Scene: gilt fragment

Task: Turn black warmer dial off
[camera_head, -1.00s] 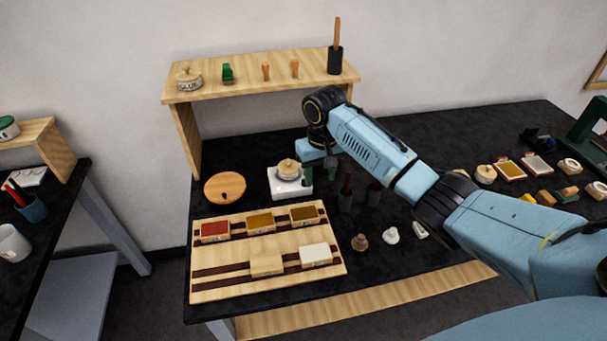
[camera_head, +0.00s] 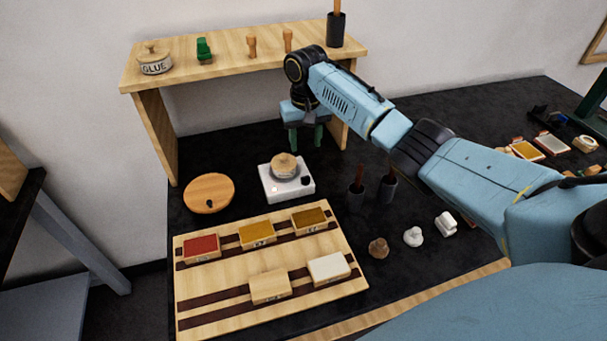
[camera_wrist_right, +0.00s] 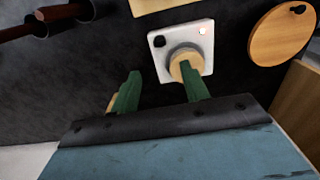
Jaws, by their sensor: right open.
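The white warmer (camera_head: 272,193) stands on the black table with a small wood-lidded pot (camera_head: 285,165) on top. Its small black dial (camera_head: 305,181) is at the front right corner in the head view. In the right wrist view one finger overlaps the pot's edge. My left gripper is not in view.
A wooden shelf (camera_head: 235,58) rises behind, its right leg close to my right gripper. A round wooden board (camera_head: 209,193) lies left of the warmer. Dark cups (camera_head: 356,195) with handles stand to the right. A wooden tray (camera_head: 205,296) with several coloured blocks lies in front.

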